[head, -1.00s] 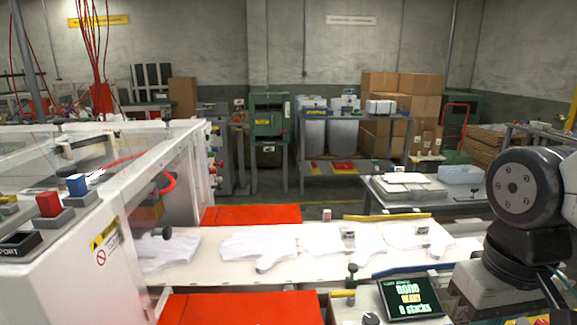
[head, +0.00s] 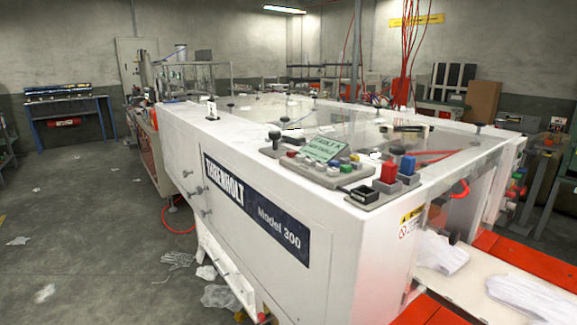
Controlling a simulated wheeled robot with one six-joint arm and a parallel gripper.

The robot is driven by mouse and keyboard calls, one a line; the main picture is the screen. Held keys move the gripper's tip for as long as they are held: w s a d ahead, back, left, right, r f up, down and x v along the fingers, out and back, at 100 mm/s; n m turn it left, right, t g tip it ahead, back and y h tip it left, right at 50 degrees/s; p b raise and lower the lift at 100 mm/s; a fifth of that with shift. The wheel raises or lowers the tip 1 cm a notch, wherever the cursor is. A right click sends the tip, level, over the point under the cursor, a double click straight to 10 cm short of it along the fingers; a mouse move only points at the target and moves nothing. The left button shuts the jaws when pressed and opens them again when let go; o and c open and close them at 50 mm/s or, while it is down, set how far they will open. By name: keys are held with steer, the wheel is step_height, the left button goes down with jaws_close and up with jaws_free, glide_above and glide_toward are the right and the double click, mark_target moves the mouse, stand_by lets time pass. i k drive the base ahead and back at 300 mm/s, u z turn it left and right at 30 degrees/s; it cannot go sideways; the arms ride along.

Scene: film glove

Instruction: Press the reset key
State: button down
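A control panel (head: 325,165) lies on top of the white machine, with a small green display (head: 325,148) at its back and a row of coloured buttons (head: 322,165) in front. Their labels are too small to read, so I cannot tell which one is the reset key. Beside the row, to the right, stand a raised red block (head: 389,172), a blue block (head: 407,165) and a black block (head: 364,193) on grey bases. My gripper is not in view.
The white machine (head: 290,260) with a "Model 300" plate fills the middle. Open floor (head: 80,235) lies on the left, with scraps of white material. A conveyor (head: 470,290) with white gloves and red covers is at the lower right.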

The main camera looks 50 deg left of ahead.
mark_target(291, 154)
steer(key=u, duration=1.6)
